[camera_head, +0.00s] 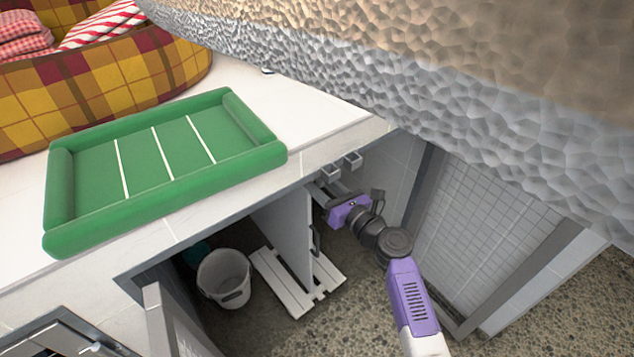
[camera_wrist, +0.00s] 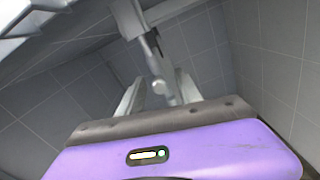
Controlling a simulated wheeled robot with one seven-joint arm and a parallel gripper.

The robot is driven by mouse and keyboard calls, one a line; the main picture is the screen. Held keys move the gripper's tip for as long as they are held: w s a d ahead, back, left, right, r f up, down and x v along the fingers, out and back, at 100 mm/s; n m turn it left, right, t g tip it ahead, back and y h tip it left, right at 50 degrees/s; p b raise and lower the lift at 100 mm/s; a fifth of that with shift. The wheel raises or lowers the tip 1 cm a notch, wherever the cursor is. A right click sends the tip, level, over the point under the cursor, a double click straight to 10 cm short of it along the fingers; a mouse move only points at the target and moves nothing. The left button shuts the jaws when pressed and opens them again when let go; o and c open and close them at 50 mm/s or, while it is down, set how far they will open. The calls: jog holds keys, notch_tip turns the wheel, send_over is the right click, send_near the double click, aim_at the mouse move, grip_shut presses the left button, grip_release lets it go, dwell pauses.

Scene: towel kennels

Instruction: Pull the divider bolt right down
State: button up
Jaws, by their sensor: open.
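The divider (camera_head: 288,232) is a grey upright panel inside the kennel under the white counter. My gripper (camera_wrist: 160,85) is open, with one finger on each side of the knob. I cannot tell whether either finger touches it. In the head view my gripper (camera_head: 324,194) is just right of the divider's upper part, under the counter edge. The bolt is not clear there.
A white bucket (camera_head: 224,280) and a white slatted board (camera_head: 282,284) are on the kennel floor. A green padded tray (camera_head: 150,215) and a plaid basket (camera_head: 95,80) stand on the counter (camera_head: 330,125). Two small grey brackets (camera_head: 352,160) stick out at the counter edge. Tiled walls are close around my gripper.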

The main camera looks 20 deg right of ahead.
jog(key=shift+w+a, duration=0.2)
jog(key=shift+w, duration=0.45)
grip_shut()
dwell(1.0)
